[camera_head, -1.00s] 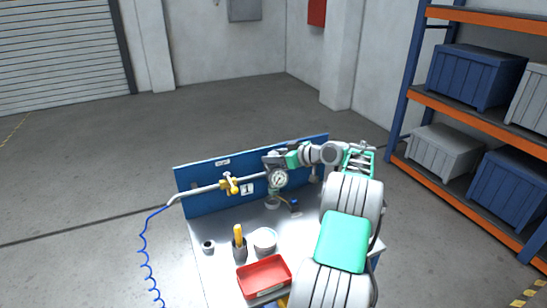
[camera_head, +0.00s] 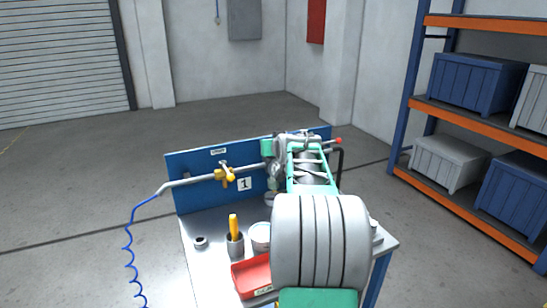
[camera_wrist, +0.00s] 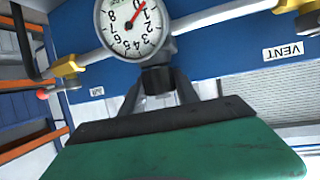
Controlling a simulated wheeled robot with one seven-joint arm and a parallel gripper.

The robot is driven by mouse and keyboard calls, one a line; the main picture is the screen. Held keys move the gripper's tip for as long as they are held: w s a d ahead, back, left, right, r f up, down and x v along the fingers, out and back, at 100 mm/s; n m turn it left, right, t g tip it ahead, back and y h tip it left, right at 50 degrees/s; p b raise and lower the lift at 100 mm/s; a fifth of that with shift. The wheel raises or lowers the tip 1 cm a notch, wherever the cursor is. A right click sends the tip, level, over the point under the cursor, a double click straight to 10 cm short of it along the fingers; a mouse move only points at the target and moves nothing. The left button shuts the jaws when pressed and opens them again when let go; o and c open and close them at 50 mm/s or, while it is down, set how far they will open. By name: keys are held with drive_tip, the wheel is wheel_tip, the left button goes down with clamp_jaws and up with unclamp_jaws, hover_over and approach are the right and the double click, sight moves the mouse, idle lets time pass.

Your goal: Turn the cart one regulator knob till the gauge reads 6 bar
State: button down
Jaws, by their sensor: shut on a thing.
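The regulator's dark knob (camera_wrist: 157,79) hangs below the round white gauge (camera_wrist: 127,30) in the wrist view. The gauge's red needle points between 0 and 1. My gripper (camera_wrist: 158,90) is shut on the knob, with one grey finger on each side of it. In the head view, cart one's blue back panel (camera_head: 205,202) carries a label with the number 1 (camera_head: 244,184). There my arm covers the knob and most of the regulator.
A red tray (camera_head: 252,276), a cup with a yellow-handled tool (camera_head: 235,243) and a white round container (camera_head: 260,236) stand on the cart top. A shelf rack (camera_head: 470,118) stands right.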

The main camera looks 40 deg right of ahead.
drive_tip(key=m+g+h, duration=0.1)
drive_tip(key=m+h+b, duration=0.1)
drive_tip(key=shift+w+a+m+g+h, duration=0.2)
drive_tip(key=shift+a+m+g+h, duration=0.05)
drive_tip(key=shift+m+g+h, duration=0.15)
drive_tip(key=shift+s+d+r+m+g+h+p, duration=0.1)
drive_tip(key=shift+m+g+h+p, duration=0.2)
drive_tip(key=shift+m+g+h, duration=0.6)
drive_tip(key=shift+s+d+m+g+h+p, duration=0.1)
drive_tip(key=shift+m+g+h+p, duration=0.2)
drive_tip(key=shift+m+g+h, duration=0.6)
drive_tip(key=shift+m+g+y, duration=0.3)
drive_tip(key=shift+m, duration=0.1)
drive_tip(key=c, duration=1.2)
unclamp_jaws()
drive_tip(key=b+v, duration=0.1)
drive_tip(key=v, duration=0.6)
drive_tip(key=shift+s+a+r, duration=0.1)
drive_tip(key=shift+a+r, duration=0.05)
drive_tip(key=shift+a, duration=0.15)
